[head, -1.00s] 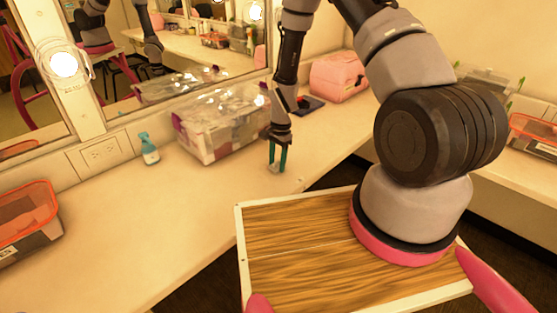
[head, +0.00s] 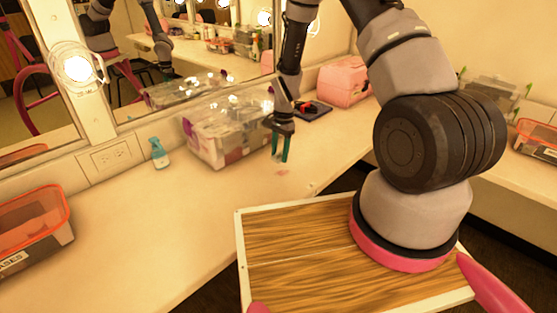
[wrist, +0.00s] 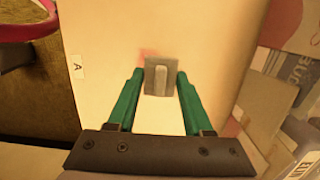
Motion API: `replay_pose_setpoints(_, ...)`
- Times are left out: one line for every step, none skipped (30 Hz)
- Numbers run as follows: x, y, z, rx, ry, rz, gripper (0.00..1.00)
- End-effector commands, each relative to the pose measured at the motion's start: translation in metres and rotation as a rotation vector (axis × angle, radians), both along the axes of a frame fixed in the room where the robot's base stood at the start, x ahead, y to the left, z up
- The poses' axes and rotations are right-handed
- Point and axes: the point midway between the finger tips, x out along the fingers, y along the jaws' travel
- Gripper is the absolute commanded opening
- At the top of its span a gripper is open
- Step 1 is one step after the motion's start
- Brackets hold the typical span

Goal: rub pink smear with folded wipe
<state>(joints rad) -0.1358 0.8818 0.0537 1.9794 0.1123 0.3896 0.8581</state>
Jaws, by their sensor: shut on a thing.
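The pink smear (head: 282,172) is a faint patch on the pale counter, just below my fingertips in the head view. In the wrist view the smear (wrist: 147,54) shows at the upper left edge of the wipe, which may hide part of it. The folded wipe (wrist: 160,78) is a small grey square with a lighter raised ridge, between my green fingertips. My gripper (head: 281,158) points down at the counter and is shut on the wipe. In the head view the wipe is too small to make out clearly. I cannot tell whether it touches the counter.
A clear tub (head: 225,138) stands behind and left of my gripper against the mirror. A teal spray bottle (head: 159,154) stands further left. An orange-rimmed box (head: 35,235) is at the far left, a pink case (head: 344,82) behind.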

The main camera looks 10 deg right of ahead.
Motion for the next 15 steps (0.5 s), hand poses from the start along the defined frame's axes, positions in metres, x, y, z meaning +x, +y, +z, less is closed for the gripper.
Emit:
replay_pose_setpoints(0.001,-0.001,0.005,0.000,-0.002,-0.001,0.00)
replay_pose_setpoints(0.002,-0.002,0.008,-0.001,-0.003,-0.001,0.00)
replay_pose_setpoints(0.003,-0.003,0.012,-0.001,-0.003,-0.001,0.00)
replay_pose_setpoints(0.003,-0.004,0.014,0.000,-0.002,-0.001,0.00)
replay_pose_setpoints(0.004,-0.004,0.017,0.000,-0.001,-0.001,0.00)
replay_pose_setpoints(0.004,-0.006,0.020,-0.001,-0.003,-0.001,0.00)
replay_pose_setpoints(0.005,-0.006,0.023,-0.001,-0.003,-0.001,0.00)
replay_pose_setpoints(0.005,-0.007,0.026,-0.001,-0.003,-0.001,0.00)
replay_pose_setpoints(0.006,-0.007,0.028,0.000,-0.001,-0.002,0.00)
replay_pose_setpoints(0.006,-0.008,0.030,0.000,-0.001,-0.002,0.00)
replay_pose_setpoints(0.006,-0.008,0.031,0.000,-0.001,-0.002,0.00)
replay_pose_setpoints(0.006,-0.008,0.032,-0.001,0.000,-0.002,0.00)
replay_pose_setpoints(0.006,-0.009,0.033,-0.001,0.000,-0.002,0.00)
replay_pose_setpoints(0.006,-0.009,0.033,-0.001,0.000,-0.002,0.00)
replay_pose_setpoints(0.006,-0.009,0.033,0.000,0.000,-0.002,0.00)
